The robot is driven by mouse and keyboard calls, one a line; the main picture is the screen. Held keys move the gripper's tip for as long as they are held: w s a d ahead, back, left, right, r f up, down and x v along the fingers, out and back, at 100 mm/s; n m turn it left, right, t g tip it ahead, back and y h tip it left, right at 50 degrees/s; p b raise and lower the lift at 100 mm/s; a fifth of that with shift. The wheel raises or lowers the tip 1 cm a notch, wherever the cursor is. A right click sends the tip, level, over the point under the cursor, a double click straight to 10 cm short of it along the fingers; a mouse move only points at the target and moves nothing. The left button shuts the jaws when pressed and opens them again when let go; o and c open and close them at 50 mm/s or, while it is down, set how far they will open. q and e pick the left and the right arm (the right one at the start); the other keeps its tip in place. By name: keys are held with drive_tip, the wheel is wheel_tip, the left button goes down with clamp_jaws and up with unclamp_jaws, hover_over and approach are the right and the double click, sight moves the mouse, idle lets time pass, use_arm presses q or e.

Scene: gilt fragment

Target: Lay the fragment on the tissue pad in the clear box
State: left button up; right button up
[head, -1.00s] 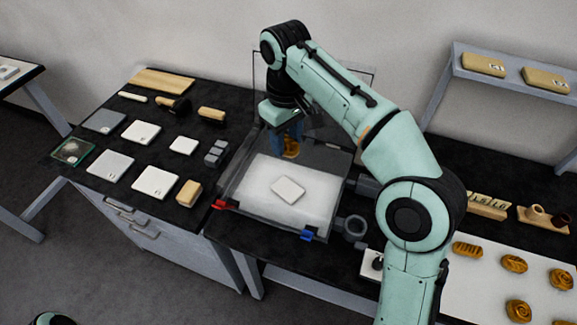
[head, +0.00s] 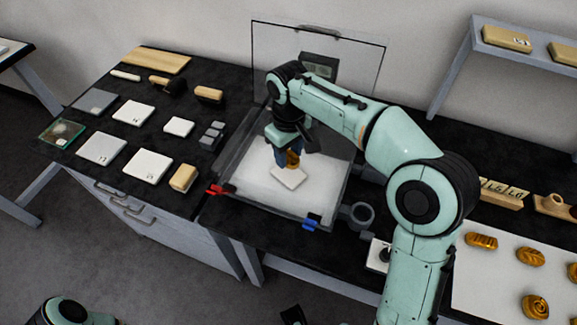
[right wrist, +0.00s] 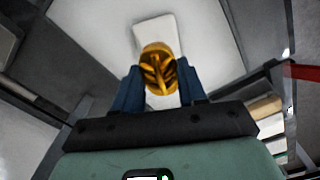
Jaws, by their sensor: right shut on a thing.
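The gilt fragment (head: 292,159) is a small golden ornamented piece. My right gripper (head: 290,157) is shut on it, over the clear box (head: 334,201). In the right wrist view the fragment (right wrist: 158,70) sits between the blue fingers of the gripper (right wrist: 158,80). The white tissue pad (head: 289,178) lies on the white floor of the box, directly below the fragment; it also shows in the right wrist view (right wrist: 152,30). I cannot tell whether fragment and pad touch. The box's clear lid (head: 350,55) stands open behind.
White and grey tiles (head: 147,165), brushes and a wooden block (head: 183,178) cover the bench at left. More gilt pieces (head: 530,257) lie on a white sheet at right.

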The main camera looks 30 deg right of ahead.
sight(289, 172)
drive_tip(key=shift+f+b, duration=0.45)
drive_tip(key=shift+f, duration=1.9)
drive_tip(key=shift+f, duration=0.1)
drive_tip(key=o, duration=1)
drive_tip(key=shift+f, duration=0.1)
drive_tip(key=shift+o, duration=0.2)
wheel_tip(289, 172, up, 12)
drive_tip(key=p, duration=0.2)
drive_tip(key=shift+r+p, duration=0.2)
drive_tip(key=shift+p, duration=0.2)
